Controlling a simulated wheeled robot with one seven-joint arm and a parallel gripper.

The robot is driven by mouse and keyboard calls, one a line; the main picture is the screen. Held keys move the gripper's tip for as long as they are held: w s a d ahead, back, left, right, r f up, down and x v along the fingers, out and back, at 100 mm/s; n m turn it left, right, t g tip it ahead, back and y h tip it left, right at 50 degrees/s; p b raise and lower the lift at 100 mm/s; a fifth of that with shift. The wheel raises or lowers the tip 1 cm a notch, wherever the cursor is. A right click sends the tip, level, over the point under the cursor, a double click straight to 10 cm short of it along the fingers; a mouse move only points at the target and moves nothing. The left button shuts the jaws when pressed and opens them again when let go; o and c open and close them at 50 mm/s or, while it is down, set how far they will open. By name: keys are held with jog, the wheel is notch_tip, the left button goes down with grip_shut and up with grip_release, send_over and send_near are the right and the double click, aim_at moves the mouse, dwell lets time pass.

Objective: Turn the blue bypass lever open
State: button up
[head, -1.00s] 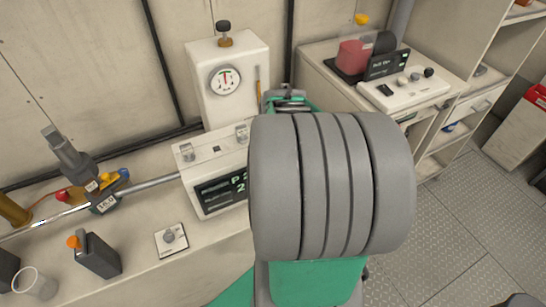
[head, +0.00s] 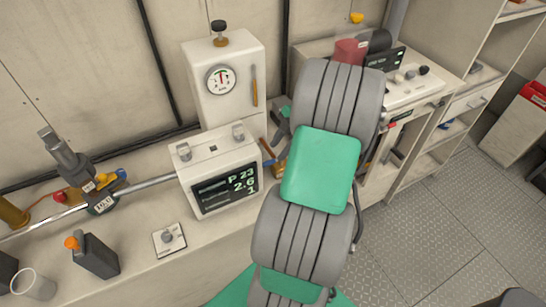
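A thin blue bar (head: 267,148), possibly the bypass lever, shows just right of the white display box, beside a brown-orange piece (head: 268,160). It slants, and my arm hides what lies to its right. A small blue knob (head: 123,174) also shows on the grey fitting (head: 102,190) on the rail at left; I cannot tell which one the task means. A dark grey part that seems to be my gripper (head: 279,127) shows just above the blue bar. My arm covers most of it, so its fingers and any contact are unclear.
The white display box (head: 222,178) stands just left of my arm, with a white gauge housing (head: 226,85) behind it. A small knob plate (head: 169,239), a dark orange-topped block (head: 95,256) and a clear cup (head: 35,285) stand on the bench.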

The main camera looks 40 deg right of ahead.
aim_at(270, 161)
jog(key=x, duration=0.5)
jog(key=shift+w+a+f, duration=0.1)
jog(key=shift+f, duration=0.15)
grip_shut()
dwell(1.1)
